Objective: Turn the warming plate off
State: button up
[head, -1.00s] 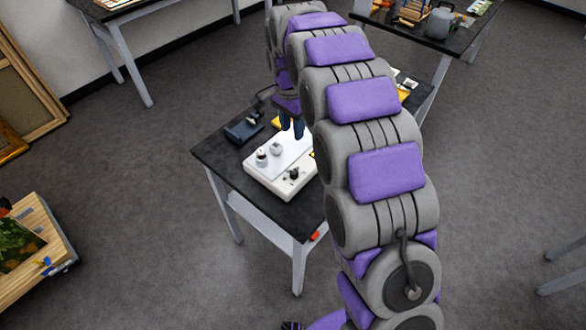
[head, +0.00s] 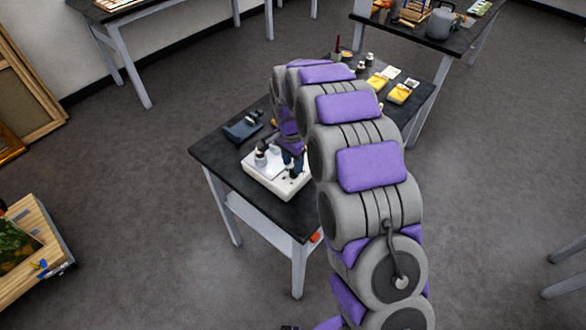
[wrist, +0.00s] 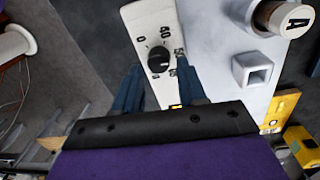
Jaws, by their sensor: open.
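The warming plate (head: 262,184) is a white box with a pale top on the dark table. In the wrist view its white control panel (wrist: 148,18) carries a round black knob (wrist: 159,59) ringed by printed numerals, among them 0 and 40. I cannot tell which mark the knob points at. My gripper (wrist: 159,66) is open, its two blue fingers on either side of the knob; whether they touch it is unclear. In the head view my gripper (head: 292,165) is over the plate's front right part and hides the knob.
On the plate's top stand a jar marked A (wrist: 283,19) and a small square hollow piece (wrist: 252,69). A dark blue device (head: 243,130) lies behind left. Yellow items (head: 378,82) and small bottles stand toward the table's back right.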

jog(key=shift+f, duration=1.3)
jog(key=shift+c, duration=0.2)
jog(key=shift+d, duration=0.1)
grip_shut()
